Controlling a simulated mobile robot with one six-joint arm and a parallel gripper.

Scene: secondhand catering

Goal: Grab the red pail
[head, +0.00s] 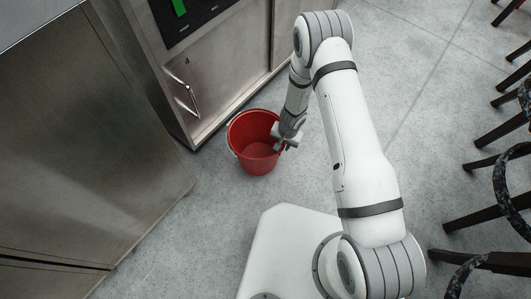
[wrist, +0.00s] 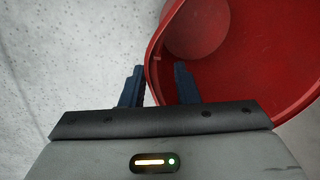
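The red pail (head: 245,130) stands upright on the grey floor in front of a steel cabinet in the head view. It looks empty. My gripper (head: 281,140) is at the pail's right rim. In the wrist view, the pail (wrist: 235,60) fills the upper right. My gripper (wrist: 160,80) is open there, with one dark finger outside the pail wall and the other inside it. The rim passes between the fingers, with gaps visible on both sides. How deep the fingers reach below the rim is hard to tell.
A steel cabinet (head: 215,80) with a handle stands just behind the pail. Another steel unit (head: 80,140) is at the left. Dark chair legs (head: 495,155) line the right side. Floor (head: 420,60) between my arm and the chairs is clear.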

